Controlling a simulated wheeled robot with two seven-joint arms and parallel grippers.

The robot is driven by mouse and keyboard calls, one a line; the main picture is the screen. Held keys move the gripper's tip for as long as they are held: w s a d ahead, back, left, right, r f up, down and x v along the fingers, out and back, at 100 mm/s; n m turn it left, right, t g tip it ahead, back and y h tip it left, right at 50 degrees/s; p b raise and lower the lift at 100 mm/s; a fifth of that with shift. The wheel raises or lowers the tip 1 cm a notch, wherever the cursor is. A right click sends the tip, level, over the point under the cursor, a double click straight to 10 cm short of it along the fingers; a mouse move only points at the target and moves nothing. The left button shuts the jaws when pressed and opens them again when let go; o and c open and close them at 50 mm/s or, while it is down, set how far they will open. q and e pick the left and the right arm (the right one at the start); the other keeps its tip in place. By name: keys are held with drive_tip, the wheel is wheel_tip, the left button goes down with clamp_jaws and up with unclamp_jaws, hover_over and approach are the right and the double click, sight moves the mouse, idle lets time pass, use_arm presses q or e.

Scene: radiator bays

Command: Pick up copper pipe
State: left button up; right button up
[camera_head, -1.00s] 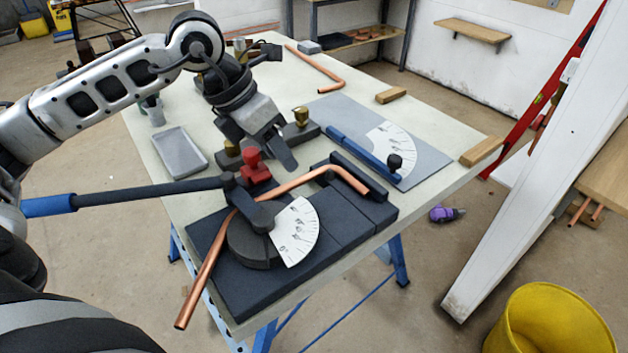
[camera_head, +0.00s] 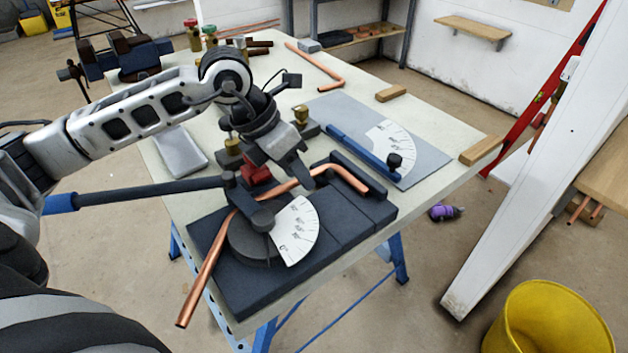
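A bent copper pipe (camera_head: 205,275) lies in the dark pipe bender (camera_head: 340,230) on the workbench. Its long end hangs past the bench's front left edge, and its short bent end points right. My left gripper (camera_head: 299,178) is above the middle of this pipe, with its fingertips at or just over it. Whether they touch the pipe, and how wide they stand, I cannot tell. A second bent copper pipe (camera_head: 325,71) lies at the back of the bench. My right gripper is not in view.
The bender's long handle (camera_head: 145,190) reaches left beneath my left arm. A red block (camera_head: 257,173) and brass-topped fittings (camera_head: 301,113) stand close to the gripper. A grey plate with a protractor (camera_head: 388,140) lies to the right. A yellow bucket (camera_head: 553,320) stands on the floor.

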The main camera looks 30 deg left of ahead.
use_arm(q)
drive_tip(key=shift+f, duration=0.15)
idle(0.3)
clamp_jaws()
